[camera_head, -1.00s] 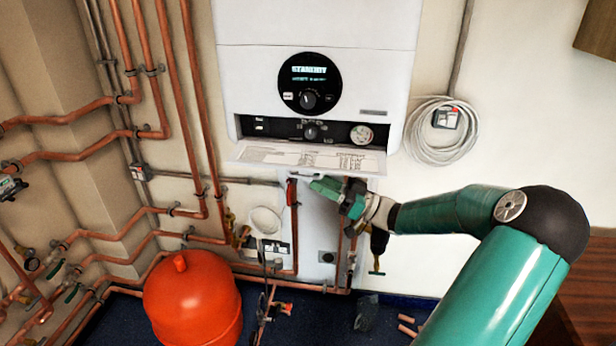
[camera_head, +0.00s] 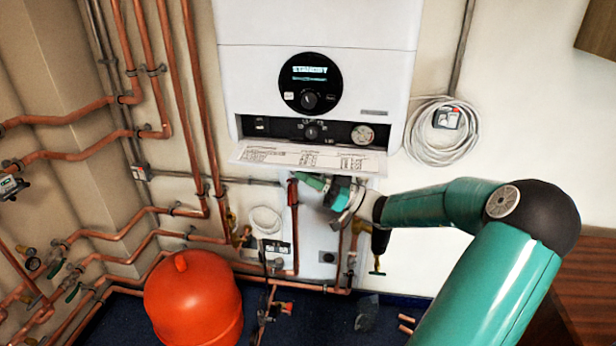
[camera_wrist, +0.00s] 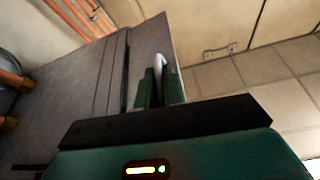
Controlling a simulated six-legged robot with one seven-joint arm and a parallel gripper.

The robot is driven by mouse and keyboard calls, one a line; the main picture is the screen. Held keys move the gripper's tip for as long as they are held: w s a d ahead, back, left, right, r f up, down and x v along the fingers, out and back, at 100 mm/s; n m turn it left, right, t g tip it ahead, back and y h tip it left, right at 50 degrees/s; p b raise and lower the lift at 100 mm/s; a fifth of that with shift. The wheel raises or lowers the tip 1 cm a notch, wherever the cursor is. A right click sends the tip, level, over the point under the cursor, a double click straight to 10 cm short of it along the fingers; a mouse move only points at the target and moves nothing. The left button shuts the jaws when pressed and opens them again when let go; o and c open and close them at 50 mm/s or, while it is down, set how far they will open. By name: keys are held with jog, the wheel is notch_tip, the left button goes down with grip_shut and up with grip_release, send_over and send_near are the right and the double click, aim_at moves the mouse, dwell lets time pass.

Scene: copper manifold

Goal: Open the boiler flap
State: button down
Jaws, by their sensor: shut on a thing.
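The white boiler (camera_head: 315,22) hangs on the wall, with a round dial and display on its front. Its flap (camera_head: 308,157) hangs folded down below the control strip, with its printed inner face showing. The strip with a knob and gauge is uncovered. My gripper (camera_head: 314,182) is just under the flap's lower edge, right of its middle. In the wrist view, the green fingers of my gripper (camera_wrist: 159,84) are closed around a thin white handle (camera_wrist: 159,60) by a grey panel. The head view largely hides this contact.
Copper pipes (camera_head: 190,90) run down the left wall. A red tank (camera_head: 195,300) stands on the floor at lower left. A coiled grey cable (camera_head: 432,130) hangs right of the boiler. Pipes and valves lie below the flap. The wall at right is mostly bare.

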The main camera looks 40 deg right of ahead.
jog(key=shift+s+a+r+m+t+h, duration=0.15)
jog(key=shift+r+m+h, duration=0.3)
jog(key=shift+m, duration=0.5)
jog(key=shift+s+a+r+m+t+h, duration=0.1)
jog(key=shift+r+m+t+h, duration=0.3)
jog(key=shift+m, duration=0.6)
jog(key=shift+s+a+r+m+t+h, duration=0.1)
jog(key=shift+r+m+h, duration=0.35)
jog(key=shift+m, duration=0.5)
jog(key=shift+f, duration=0.1)
jog(key=c, duration=1.5)
grip_release()
jog(key=v, duration=1.3)
jog(key=shift+s+d, duration=0.2)
jog(key=shift+s, duration=0.15)
